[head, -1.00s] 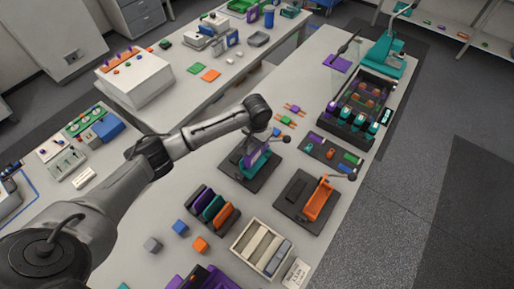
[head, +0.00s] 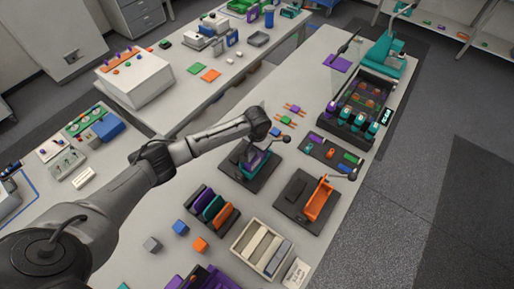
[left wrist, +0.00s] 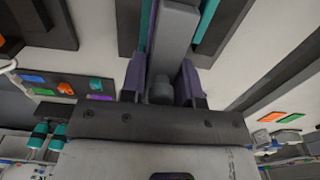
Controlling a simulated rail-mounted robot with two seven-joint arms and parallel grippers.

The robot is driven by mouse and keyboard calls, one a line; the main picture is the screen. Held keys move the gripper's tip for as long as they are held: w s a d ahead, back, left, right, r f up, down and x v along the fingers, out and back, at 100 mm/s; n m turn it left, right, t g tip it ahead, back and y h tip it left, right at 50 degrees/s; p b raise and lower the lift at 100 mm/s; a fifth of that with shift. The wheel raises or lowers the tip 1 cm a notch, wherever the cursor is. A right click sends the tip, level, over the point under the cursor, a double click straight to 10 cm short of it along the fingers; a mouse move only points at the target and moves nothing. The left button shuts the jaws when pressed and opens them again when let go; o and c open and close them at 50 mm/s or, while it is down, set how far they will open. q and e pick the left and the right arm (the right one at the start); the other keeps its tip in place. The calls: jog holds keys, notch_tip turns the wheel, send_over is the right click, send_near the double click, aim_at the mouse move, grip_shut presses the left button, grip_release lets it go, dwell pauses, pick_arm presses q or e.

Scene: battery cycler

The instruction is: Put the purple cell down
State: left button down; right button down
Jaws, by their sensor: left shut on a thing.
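The purple cell (head: 256,159) sits low in the teal cradle of a dark fixture (head: 240,180) near the middle of the head view. My left gripper (head: 258,143) is above the fixture, shut on the cell; its fingers are small and partly hidden there. Whether the cell rests on the cradle's floor is hidden. My right gripper is not in view.
A similar fixture with an orange cradle (head: 318,201) and lever stands to the right. A rack of coloured cells (head: 212,208) and a beige tray (head: 236,247) are nearer. A dark strip with small coloured pieces (head: 331,151) lies beyond.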

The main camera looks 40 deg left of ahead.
pick_arm(q)
jog(key=c, duration=0.8)
grip_release()
jog(key=shift+c, duration=0.2)
notch_tip(320, 180, up, 12)
jog(key=shift+r, duration=0.15)
